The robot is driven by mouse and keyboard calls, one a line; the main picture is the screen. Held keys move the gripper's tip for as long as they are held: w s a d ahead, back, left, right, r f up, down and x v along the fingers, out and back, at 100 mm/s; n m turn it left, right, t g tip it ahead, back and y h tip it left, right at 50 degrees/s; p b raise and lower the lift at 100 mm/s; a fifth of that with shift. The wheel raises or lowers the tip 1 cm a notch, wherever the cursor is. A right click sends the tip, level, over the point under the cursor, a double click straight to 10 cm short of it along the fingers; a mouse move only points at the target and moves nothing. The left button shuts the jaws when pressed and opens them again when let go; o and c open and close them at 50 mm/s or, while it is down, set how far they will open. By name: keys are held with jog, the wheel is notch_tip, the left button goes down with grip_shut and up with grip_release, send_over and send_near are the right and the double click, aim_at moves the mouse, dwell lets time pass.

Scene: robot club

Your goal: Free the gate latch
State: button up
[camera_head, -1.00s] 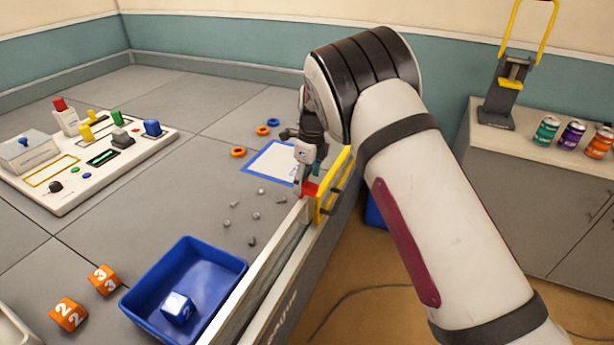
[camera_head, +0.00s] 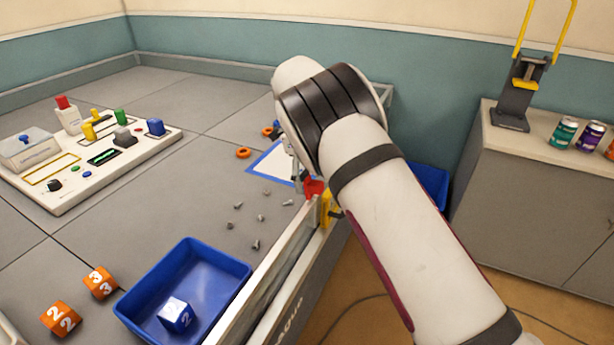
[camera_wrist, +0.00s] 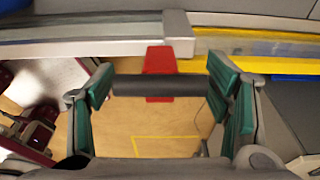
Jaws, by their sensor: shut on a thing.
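The red latch (camera_head: 315,188) sits at the table wall's top rail beside the yellow gate (camera_head: 327,208). In the wrist view the red latch (camera_wrist: 160,60) lies at the joint between the grey rail end and the yellow bar (camera_wrist: 255,45). A dark crossbar (camera_wrist: 180,86) runs across the red piece. My gripper (camera_wrist: 162,98), with teal pads, is shut on this bar, one finger at each end. In the head view my gripper (camera_head: 297,168) is mostly hidden behind my wrist, and my arm covers much of the gate.
Small bolts (camera_head: 256,244) and orange rings (camera_head: 243,153) lie on the field. A blue tray (camera_head: 228,266) holds a blue-and-white cube (camera_head: 176,315). A blue bin (camera_head: 430,185) stands behind my arm. A cabinet (camera_head: 535,190) with cans is at right.

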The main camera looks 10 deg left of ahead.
jog(key=shift+f, duration=0.2)
jog(key=o, duration=1.7)
jog(key=shift+r, duration=0.1)
notch_tip(320, 180, up, 12)
jog(key=a, duration=0.2)
jog(key=shift+w, duration=0.4)
jog(key=shift+a, duration=0.1)
